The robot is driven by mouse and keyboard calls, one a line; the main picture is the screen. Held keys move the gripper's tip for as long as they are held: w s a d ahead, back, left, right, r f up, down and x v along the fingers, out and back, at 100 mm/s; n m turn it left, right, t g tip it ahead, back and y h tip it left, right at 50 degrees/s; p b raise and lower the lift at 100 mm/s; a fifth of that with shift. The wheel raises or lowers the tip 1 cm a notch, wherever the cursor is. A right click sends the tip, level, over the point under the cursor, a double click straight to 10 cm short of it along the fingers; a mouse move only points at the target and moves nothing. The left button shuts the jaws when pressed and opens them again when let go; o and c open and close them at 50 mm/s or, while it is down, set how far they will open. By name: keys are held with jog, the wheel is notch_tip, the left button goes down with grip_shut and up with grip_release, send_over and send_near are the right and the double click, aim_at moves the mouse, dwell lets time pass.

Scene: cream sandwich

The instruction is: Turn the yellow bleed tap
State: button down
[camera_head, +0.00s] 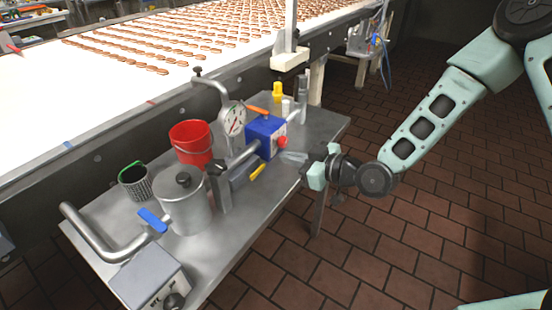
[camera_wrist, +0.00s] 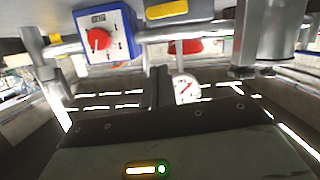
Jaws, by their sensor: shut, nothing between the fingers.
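The yellow tap handle (camera_head: 258,172) sits low in front of the grey pipework, below the blue box (camera_head: 265,137) with its red knob. In the wrist view a yellow bar (camera_wrist: 167,10), which looks like the same handle, lies at the top edge beside the blue box (camera_wrist: 108,32). My gripper (camera_head: 288,157) is shut and empty. It is above the right part of the metal table, to the right of the handle and apart from it in the head view. In the wrist view its fingers (camera_wrist: 160,82) are dark and hard to make out.
A metal table (camera_head: 120,222) bears a red bucket (camera_head: 191,142), a lidded steel pot (camera_head: 184,208), a dial gauge (camera_head: 232,118), a blue lever (camera_head: 152,220) and bottles (camera_head: 278,93). A conveyor (camera_head: 60,105) runs behind. Tiled floor is free on the right.

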jog(key=c, duration=2.1)
grip_release()
jog(key=shift+v, duration=1)
jog(key=o, duration=0.6)
jog(key=shift+s+d+b, duration=0.1)
jog(key=shift+d+b, duration=0.1)
jog(key=shift+b, duration=0.15)
jog(key=o, duration=0.9)
jog(key=b, duration=0.3)
jog(key=shift+d, duration=0.35)
jog(key=shift+o, duration=1)
jog(key=b, duration=0.3)
jog(key=shift+s+d, duration=0.25)
jog(key=shift+d, duration=0.05)
jog(key=m+g+h+b, duration=0.1)
jog(key=b, duration=1)
send_near(259, 172)
jog(key=b+x, duration=0.6)
jog(key=x, duration=0.1)
jog(key=shift+w+a, duration=0.15)
jog(key=shift+a, duration=0.15)
